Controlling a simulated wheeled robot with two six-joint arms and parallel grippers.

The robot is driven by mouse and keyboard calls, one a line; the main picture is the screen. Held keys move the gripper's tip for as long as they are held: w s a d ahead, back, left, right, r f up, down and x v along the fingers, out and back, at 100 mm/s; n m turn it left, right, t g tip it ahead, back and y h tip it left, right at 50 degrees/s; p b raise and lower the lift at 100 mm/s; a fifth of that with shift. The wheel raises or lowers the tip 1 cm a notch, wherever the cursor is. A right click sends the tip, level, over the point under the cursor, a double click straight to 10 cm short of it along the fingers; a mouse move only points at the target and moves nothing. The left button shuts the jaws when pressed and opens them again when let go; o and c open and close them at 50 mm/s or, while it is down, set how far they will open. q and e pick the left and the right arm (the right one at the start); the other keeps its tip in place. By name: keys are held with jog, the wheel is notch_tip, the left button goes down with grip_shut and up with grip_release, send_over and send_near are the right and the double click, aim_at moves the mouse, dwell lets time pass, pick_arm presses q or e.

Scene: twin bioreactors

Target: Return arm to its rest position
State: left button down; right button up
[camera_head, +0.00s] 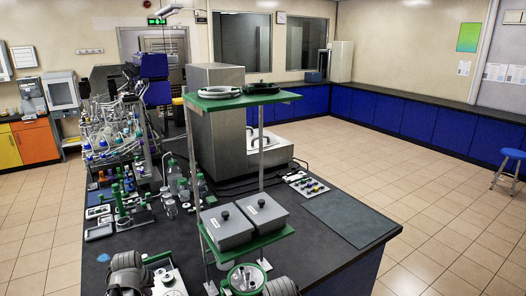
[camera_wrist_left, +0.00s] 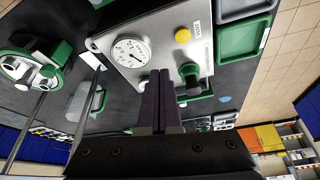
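My left gripper (camera_wrist_left: 160,76) shows in the left wrist view with its two dark purple fingers side by side and shut. I see nothing between them. The fingertips lie in front of a pale metal panel (camera_wrist_left: 134,77) with a round gauge (camera_wrist_left: 130,50), a yellow button (camera_wrist_left: 183,35) and a green knob (camera_wrist_left: 189,72). I cannot tell whether they touch it. In the head view, grey rounded parts of my left arm (camera_head: 127,274) show at the lower left, and its fingertips are not clear. My right gripper is not in view.
The dark bench (camera_head: 290,215) carries a green two-level stand (camera_head: 258,242) with two grey lidded boxes (camera_head: 227,227). Bottles and glassware crowd its left side. A grey mat (camera_head: 350,217) lies clear at the right. A green-and-white round device (camera_head: 245,279) stands at the front.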

pick_arm(q)
jog(key=s+d+f+m+g+b, duration=0.1)
jog(key=s+d, duration=0.4)
jog(key=d, duration=0.5)
jog(key=s+d+f+m+g+b, duration=0.1)
jog(key=s+d+f+m+g, duration=0.1)
jog(key=s+d, duration=0.4)
jog(key=s+d+f+m+g+b, duration=0.1)
jog(key=s+d+m, duration=0.3)
jog(key=d, duration=1)
jog(key=shift+s+f+g, duration=0.3)
jog(key=shift+s+f, duration=0.1)
jog(key=shift+s, duration=0.25)
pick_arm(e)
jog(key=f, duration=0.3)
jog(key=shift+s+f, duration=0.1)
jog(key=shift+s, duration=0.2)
pick_arm(q)
jog(key=shift+d, duration=0.1)
